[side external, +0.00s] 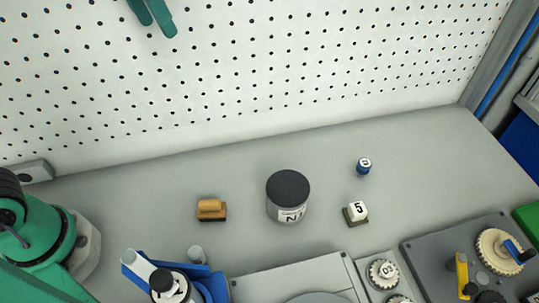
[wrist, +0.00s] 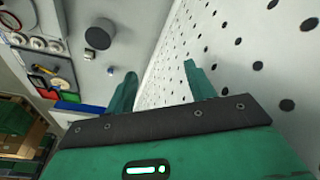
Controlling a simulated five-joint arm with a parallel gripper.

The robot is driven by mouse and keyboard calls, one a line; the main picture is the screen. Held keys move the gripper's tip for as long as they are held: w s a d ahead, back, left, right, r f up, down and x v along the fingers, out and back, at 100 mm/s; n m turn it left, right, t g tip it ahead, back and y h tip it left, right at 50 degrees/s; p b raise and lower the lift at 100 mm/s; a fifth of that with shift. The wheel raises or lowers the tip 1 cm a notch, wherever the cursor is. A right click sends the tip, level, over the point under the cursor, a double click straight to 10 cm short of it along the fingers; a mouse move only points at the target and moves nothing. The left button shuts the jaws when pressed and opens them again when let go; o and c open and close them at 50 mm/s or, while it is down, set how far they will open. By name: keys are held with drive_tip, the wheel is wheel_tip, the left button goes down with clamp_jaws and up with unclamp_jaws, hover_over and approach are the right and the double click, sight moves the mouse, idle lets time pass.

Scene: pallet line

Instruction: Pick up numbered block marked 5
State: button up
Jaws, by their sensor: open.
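The white block marked 5 (side external: 357,210) rests on a small dark base on the grey bench, right of the dark-lidded canister, in the side external view. My gripper (side external: 153,14) shows at the top edge of the side external view, high in front of the pegboard and far to the upper left of the block. In the wrist view my gripper (wrist: 160,84) has its two green fingers apart with nothing between them.
A canister (side external: 288,196) stands left of the block; it also shows in the wrist view (wrist: 98,36). A small blue piece (side external: 363,168) stands behind the block. A wooden piece (side external: 211,210) lies further left. A gear plate (side external: 430,255) is front right. The pegboard (side external: 250,70) bounds the back.

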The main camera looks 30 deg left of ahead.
drive_tip(key=w+d+f+m, duration=0.3)
drive_tip(key=w+d+m, duration=0.3)
drive_tip(key=d, duration=0.2)
drive_tip(key=m+g, duration=0.3)
drive_tip(key=m, duration=1.6)
hover_over(358, 208)
drive_tip(key=shift+y, duration=0.4)
drive_tip(key=f, duration=2.4)
drive_tip(key=shift+a+f, duration=0.2)
drive_tip(key=shift+s+d+f, duration=0.15)
drive_tip(key=shift+f, duration=1.3)
drive_tip(key=shift+f, duration=0.1)
drive_tip(key=shift+w+d+f, duration=0.1)
drive_tip(key=shift+f, duration=1.2)
drive_tip(key=shift+w+f, duration=0.1)
drive_tip(key=shift+f, duration=1.15)
